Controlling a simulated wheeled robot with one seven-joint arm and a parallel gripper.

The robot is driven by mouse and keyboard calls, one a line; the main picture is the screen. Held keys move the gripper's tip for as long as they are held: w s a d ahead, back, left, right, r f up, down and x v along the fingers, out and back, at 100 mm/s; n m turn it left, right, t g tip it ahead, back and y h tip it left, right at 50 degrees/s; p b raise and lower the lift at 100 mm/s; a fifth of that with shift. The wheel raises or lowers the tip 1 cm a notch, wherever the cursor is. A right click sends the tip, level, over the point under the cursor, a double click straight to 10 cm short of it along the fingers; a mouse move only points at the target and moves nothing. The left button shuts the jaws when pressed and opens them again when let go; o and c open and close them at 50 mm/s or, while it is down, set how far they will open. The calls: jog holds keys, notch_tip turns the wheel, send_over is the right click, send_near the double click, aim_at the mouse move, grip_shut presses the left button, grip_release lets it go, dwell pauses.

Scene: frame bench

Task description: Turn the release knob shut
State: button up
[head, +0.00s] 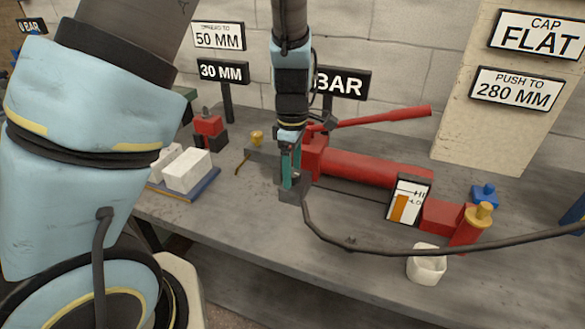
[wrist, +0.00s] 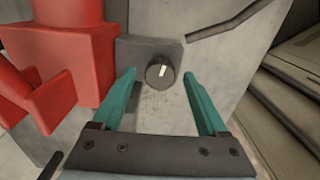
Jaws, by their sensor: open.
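The release knob (wrist: 158,76) is a dark round dial with a white mark. In the wrist view it sits on a grey block (wrist: 135,54) beside the red pump body (wrist: 66,45). The mark stands nearly upright, leaning slightly right. My gripper (wrist: 160,78) is open, with its teal fingers on either side of the knob in the picture and gaps on both sides. I cannot tell how far the tips are from it in depth. In the head view my gripper (head: 290,172) points down at the pump's near end, and the knob is not distinguishable there.
The red pump (head: 370,168) lies along the grey bench (head: 255,215), its handle (head: 385,117) reaching right. A black hose (head: 350,243) curves from the block across the front. A gauge card (head: 408,200), a white cup (head: 427,265) and white blocks (head: 187,170) stand around.

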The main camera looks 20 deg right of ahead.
jog(key=shift+c, duration=0.2)
grip_shut()
dwell(0.4)
